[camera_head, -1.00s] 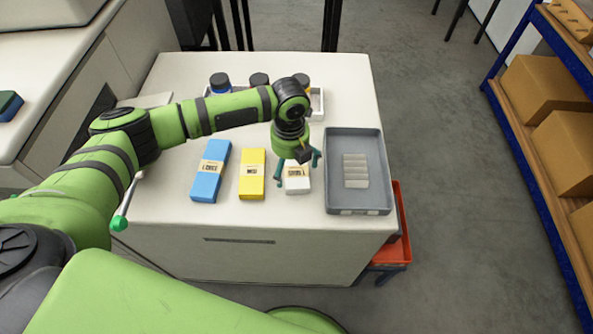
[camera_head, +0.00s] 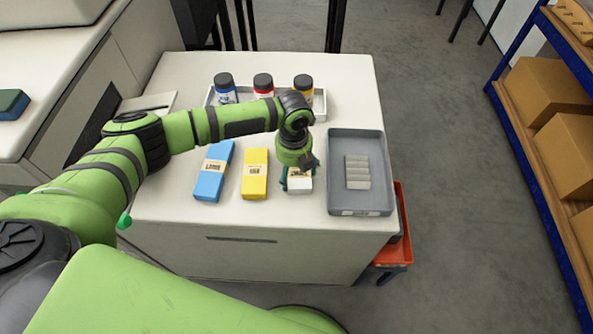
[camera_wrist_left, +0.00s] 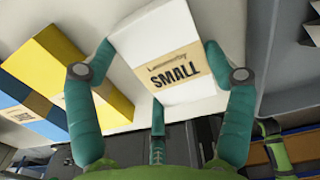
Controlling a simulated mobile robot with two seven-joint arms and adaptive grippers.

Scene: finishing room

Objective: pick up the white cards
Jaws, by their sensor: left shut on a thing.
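The white cards (camera_head: 300,184) are a white block with a tan label band, lying on the white table right of the yellow block. My left gripper (camera_head: 299,180) is over them with its fingers down at their sides. In the left wrist view the white cards (camera_wrist_left: 165,60) carry the word "SMALL", and the teal fingers of the left gripper (camera_wrist_left: 160,85) are shut on them, one on each side. Part of the cards is hidden by the gripper in the head view. My right gripper does not show.
A yellow block (camera_head: 254,178) and a blue block (camera_head: 212,182) lie to the left. A grey tray (camera_head: 342,204) with a ribbed light insert stands close on the right. Behind is a white tray (camera_head: 318,112) with three capped bottles. An orange bin (camera_head: 400,246) sits beside the table.

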